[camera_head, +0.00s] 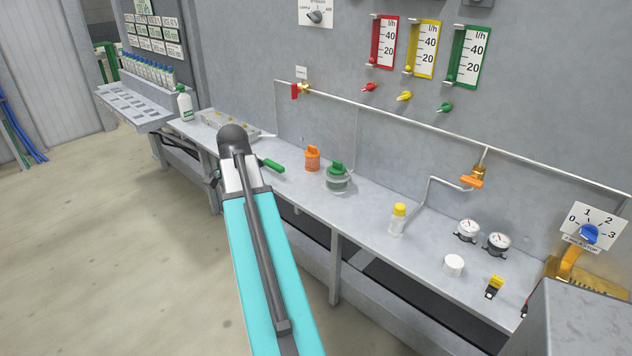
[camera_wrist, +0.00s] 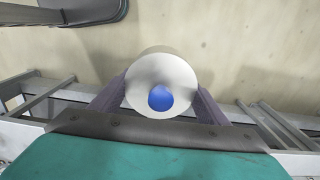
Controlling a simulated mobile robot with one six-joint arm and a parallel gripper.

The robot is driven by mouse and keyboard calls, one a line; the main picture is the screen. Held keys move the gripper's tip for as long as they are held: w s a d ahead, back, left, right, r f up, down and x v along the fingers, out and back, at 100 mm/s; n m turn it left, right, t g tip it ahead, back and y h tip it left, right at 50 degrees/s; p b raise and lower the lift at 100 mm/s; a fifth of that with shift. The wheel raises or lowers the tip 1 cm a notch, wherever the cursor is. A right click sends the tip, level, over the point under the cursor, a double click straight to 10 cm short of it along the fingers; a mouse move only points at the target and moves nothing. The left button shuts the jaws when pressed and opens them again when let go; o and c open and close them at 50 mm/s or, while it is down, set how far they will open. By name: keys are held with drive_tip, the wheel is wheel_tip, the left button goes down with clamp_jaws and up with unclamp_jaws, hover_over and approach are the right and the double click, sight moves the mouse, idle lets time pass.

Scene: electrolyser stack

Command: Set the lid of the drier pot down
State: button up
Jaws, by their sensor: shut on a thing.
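My gripper (camera_wrist: 160,92) is shut on a round cream-white piece with a blue spot in its middle, which I take to be the lid of the drier pot (camera_wrist: 144,72). In the wrist view one finger shows on each side of it. The pale floor lies beyond it, and I cannot tell how high it is held. In the head view my gripper and the lid are hidden behind my arm. Which vessel is the drier pot is not clear. A clear pot with a green top (camera_head: 338,182) and an orange-topped one (camera_head: 312,158) stand on the bench (camera_head: 368,218).
A shallow tray (camera_head: 222,122) and a white bottle (camera_head: 185,103) are at the left. Bare bench lies between the green-topped pot and the yellow-capped bottle.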

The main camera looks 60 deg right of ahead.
drive_tip(key=s+d+m, duration=0.4)
drive_tip(key=s+d, duration=0.2)
drive_tip(key=s, duration=0.4)
drive_tip(key=s+d+r+m, duration=0.1)
drive_tip(key=s+d+m, duration=0.3)
drive_tip(key=s, duration=0.6)
drive_tip(key=shift+s+d+r+m, duration=0.15)
drive_tip(key=shift+s+d+m, duration=0.2)
drive_tip(key=shift+d, duration=0.6)
drive_tip(key=p, duration=0.4)
hover_over(357, 210)
drive_tip(key=a, duration=0.1)
drive_tip(key=shift+w+a+f, duration=0.1)
drive_tip(key=shift+w+f, duration=0.05)
drive_tip(key=shift+f, duration=0.55)
drive_tip(key=shift+d, duration=0.5)
drive_tip(key=shift+d+f, duration=0.1)
drive_tip(key=shift+d, duration=0.15)
drive_tip(key=shift+a+f+p, duration=0.1)
drive_tip(key=shift+f+p, duration=0.85)
drive_tip(key=shift+f, duration=0.75)
drive_tip(key=shift+f, duration=0.15)
